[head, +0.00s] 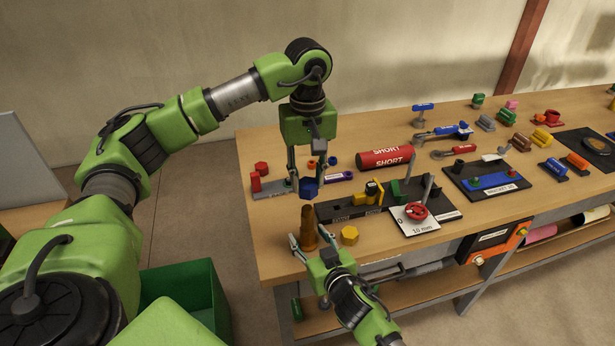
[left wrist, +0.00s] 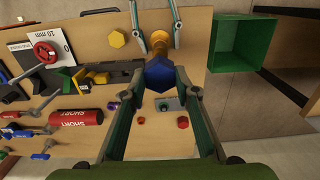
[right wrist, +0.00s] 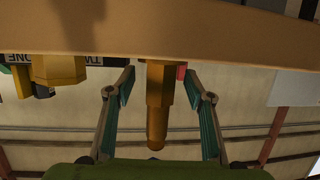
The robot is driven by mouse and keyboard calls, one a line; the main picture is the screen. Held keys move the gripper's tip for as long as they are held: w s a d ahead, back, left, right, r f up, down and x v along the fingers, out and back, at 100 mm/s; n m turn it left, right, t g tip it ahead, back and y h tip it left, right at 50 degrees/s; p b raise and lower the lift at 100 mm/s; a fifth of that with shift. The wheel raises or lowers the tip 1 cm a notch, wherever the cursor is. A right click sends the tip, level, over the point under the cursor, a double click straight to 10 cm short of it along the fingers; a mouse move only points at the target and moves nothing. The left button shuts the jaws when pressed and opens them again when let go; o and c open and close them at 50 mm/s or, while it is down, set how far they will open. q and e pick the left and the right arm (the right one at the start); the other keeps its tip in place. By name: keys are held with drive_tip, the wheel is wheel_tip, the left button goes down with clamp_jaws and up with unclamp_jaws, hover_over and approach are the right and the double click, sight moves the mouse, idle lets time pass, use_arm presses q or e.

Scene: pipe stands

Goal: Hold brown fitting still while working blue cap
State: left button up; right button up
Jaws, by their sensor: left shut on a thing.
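The brown fitting (head: 308,230) stands upright near the table's front left corner. In the right wrist view its narrow end (right wrist: 157,130) is bare. My left gripper (head: 301,182) is shut on the blue cap (head: 309,188), a little above and behind the fitting in the head view. The hexagonal cap (left wrist: 160,76) shows between its fingers in the left wrist view and overlaps part of the fitting there. My right gripper (head: 316,246) is open, its fingers on either side of the fitting. Gaps show on both sides in the right wrist view (right wrist: 160,92).
A yellow hex piece (head: 349,235) stands right of the fitting. A black fixture base (head: 340,211) and a grey plate with a red block (head: 268,190) lie behind. A red cylinder (head: 385,158) lies farther back. A green bin (head: 205,285) stands on the floor at left.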

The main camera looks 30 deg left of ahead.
sight(307, 184)
clamp_jaws()
use_arm(q)
drive_tip(key=shift+f, duration=0.15)
use_arm(e)
drive_tip(key=shift+s+d+f, duration=0.1)
drive_tip(key=shift+d+f, duration=0.05)
drive_tip(key=shift+f, duration=0.2)
drive_tip(key=c, duration=0.8)
unclamp_jaws()
drive_tip(key=shift+c, duration=0.2)
clamp_jaws()
use_arm(q)
drive_tip(key=shift+s+f+n, duration=0.1)
drive_tip(key=shift+f+n, duration=0.4)
drive_tip(key=shift+f, duration=0.9)
